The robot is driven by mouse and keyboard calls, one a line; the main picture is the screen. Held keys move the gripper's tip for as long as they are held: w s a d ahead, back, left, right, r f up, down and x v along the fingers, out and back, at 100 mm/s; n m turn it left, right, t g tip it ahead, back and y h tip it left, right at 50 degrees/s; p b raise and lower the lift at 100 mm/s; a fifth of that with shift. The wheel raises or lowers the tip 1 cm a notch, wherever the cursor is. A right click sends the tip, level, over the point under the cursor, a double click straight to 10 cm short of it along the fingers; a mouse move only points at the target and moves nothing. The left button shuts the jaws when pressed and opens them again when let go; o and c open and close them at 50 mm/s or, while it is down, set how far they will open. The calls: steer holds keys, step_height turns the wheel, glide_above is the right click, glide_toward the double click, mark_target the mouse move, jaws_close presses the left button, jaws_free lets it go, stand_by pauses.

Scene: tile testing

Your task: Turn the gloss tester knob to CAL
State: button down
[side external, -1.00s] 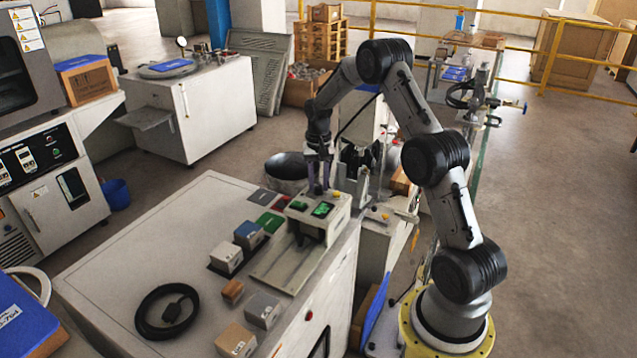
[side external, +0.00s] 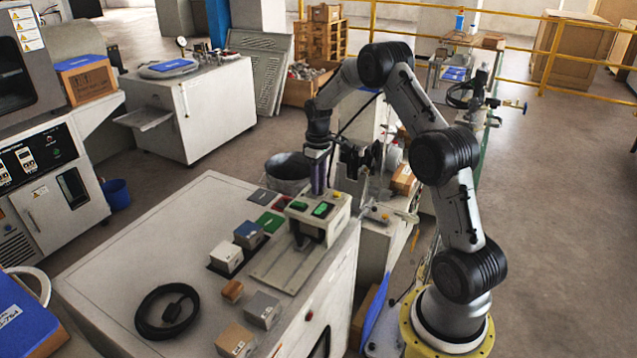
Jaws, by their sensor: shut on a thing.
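The gloss tester (side external: 337,213) is a pale box with small green displays on top, standing at the far right corner of the white bench. My gripper (side external: 318,190) points straight down at the back of the tester's top. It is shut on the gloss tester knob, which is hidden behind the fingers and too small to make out. The knob's marks, including CAL, cannot be read from here.
Several sample blocks, among them a white one (side external: 226,257) and a tan one (side external: 236,341), stand on the bench (side external: 130,250) left of the tester. A black cable coil (side external: 168,311) lies nearer the front. The bench's left part is clear.

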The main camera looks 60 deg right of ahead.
steer(key=n, duration=0.4)
steer(key=shift+r+n, duration=0.1)
steer(key=shift+n, duration=0.3)
stand_by(0.4)
steer(key=c, duration=0.6)
jaws_free()
step_height(320, 180, up, 14)
steer(key=shift+f, duration=0.1)
